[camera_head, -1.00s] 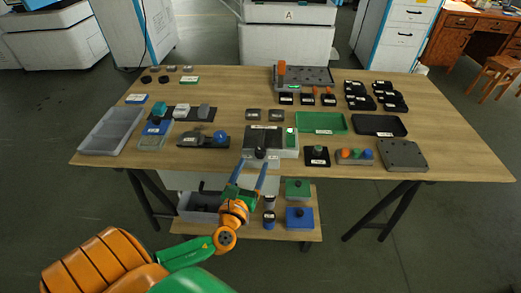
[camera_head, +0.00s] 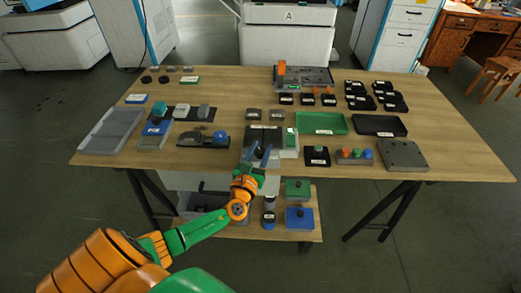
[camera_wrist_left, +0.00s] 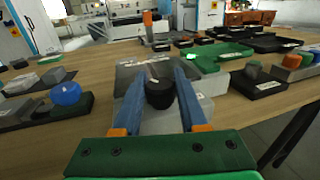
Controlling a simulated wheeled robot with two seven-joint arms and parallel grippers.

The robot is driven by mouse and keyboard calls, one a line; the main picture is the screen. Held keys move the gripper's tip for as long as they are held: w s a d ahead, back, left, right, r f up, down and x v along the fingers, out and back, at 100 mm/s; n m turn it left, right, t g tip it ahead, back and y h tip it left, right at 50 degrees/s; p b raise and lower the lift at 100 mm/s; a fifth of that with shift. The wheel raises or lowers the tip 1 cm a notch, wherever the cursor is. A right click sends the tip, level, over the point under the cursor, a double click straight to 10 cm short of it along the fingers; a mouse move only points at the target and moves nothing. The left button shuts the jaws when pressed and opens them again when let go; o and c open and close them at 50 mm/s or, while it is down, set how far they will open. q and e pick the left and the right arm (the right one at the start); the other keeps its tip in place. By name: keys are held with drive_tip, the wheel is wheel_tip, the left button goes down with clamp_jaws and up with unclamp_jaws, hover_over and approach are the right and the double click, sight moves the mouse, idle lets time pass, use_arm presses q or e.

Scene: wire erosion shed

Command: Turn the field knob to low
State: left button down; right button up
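A black round knob (camera_wrist_left: 160,93) stands on the front of a grey unit with a dark top plate (camera_wrist_left: 150,71). The unit (camera_head: 264,134) is at the front middle of the table in the head view, with a green-lit part on its right. My left gripper (camera_head: 259,151) is over the unit's front edge, its two blue fingers apart. In the left wrist view the fingers (camera_wrist_left: 162,80) lie either side of the knob; I cannot tell whether they touch it. The knob's label and pointer cannot be read. My right gripper is not in view.
A slide with a blue ball knob (camera_head: 221,137) lies left of the unit. A small black box with a knob (camera_head: 317,150) and a block with coloured buttons (camera_head: 355,162) stand to the right. A green tray (camera_head: 321,117) is behind them. Bare wood lies along the front edge.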

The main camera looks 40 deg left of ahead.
use_arm(q)
drive_tip(key=shift+n+y, duration=0.3)
drive_tip(key=shift+y, duration=0.2)
drive_tip(key=shift+n+g+y, duration=0.7)
drive_tip(key=shift+n+y, duration=0.2)
drive_tip(key=shift+y, duration=0.4)
drive_tip(key=n+g+y, duration=0.2)
drive_tip(key=y, duration=0.1)
drive_tip(key=shift+f+b, duration=0.1)
drive_tip(key=shift+b, duration=0.3)
drive_tip(key=shift+n+g+y+b, duration=0.3)
drive_tip(key=shift+n+g+y, duration=0.3)
drive_tip(key=shift+n, duration=0.1)
drive_tip(key=shift+c, duration=2.3)
unclamp_jaws()
